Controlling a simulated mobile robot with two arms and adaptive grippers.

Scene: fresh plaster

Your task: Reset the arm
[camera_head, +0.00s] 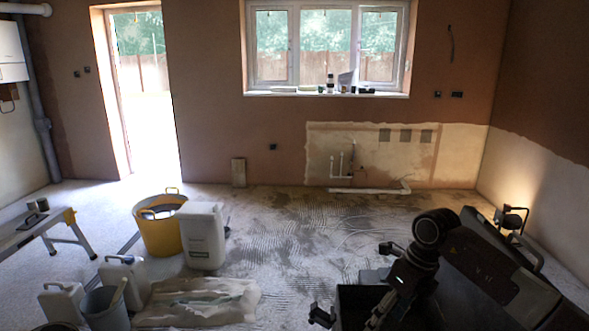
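My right arm (470,265) comes in from the lower right and is folded over dark parts of my own body. Its gripper (388,285), dark with a small light on its body, is at the lower right of the head view. Dark finger-like parts show at its upper left and further down to the left. They overlap my dark body, so how far the fingers are spread is unclear. No object shows in it. My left arm and gripper are not in view.
A step platform (40,225) is further left. A lit work lamp (511,217) stands by the right wall. The middle floor is clear.

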